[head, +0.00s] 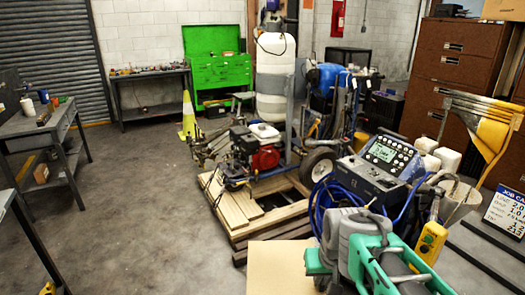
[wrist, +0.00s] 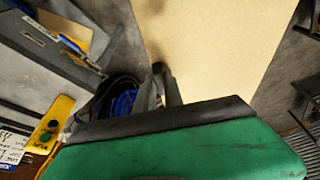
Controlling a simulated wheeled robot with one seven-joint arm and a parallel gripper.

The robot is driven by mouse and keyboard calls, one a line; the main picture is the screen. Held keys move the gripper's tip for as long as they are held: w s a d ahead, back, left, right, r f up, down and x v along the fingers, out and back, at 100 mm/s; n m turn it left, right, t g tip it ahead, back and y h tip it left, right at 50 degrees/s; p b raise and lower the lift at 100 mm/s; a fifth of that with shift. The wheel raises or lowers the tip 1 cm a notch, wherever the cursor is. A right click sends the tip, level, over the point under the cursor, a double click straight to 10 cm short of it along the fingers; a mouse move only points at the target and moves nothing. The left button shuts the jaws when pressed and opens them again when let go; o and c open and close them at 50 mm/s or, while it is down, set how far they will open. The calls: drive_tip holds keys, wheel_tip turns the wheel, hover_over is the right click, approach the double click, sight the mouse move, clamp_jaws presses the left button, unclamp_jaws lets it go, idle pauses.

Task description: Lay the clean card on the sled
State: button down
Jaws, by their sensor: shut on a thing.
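The clean card, a plain tan sheet (head: 277,270), shows at the bottom middle of the head view, and its broad flat face (wrist: 215,45) fills much of the wrist view. My gripper (head: 318,266) is shut on the card at its edge; in the wrist view a dark finger (wrist: 168,85) meets that edge. The green and grey arm hides part of the grip. The card is held in front of a slatted wooden pallet (head: 228,207) with the line striper (head: 265,150) on it. I cannot tell which part is the sled.
A dark control console (head: 355,175) with blue hoses stands close to my arm on the right. A yellow pendant (head: 430,240) and a job card sign (head: 507,210) are farther right. A work table (head: 40,125) stands at left. The floor (head: 130,210) at left centre is clear.

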wheel_tip(320, 180, down, 3)
drive_tip(key=b, duration=0.3)
drive_tip(key=shift+r, duration=0.1)
drive_tip(key=shift+r, duration=0.1)
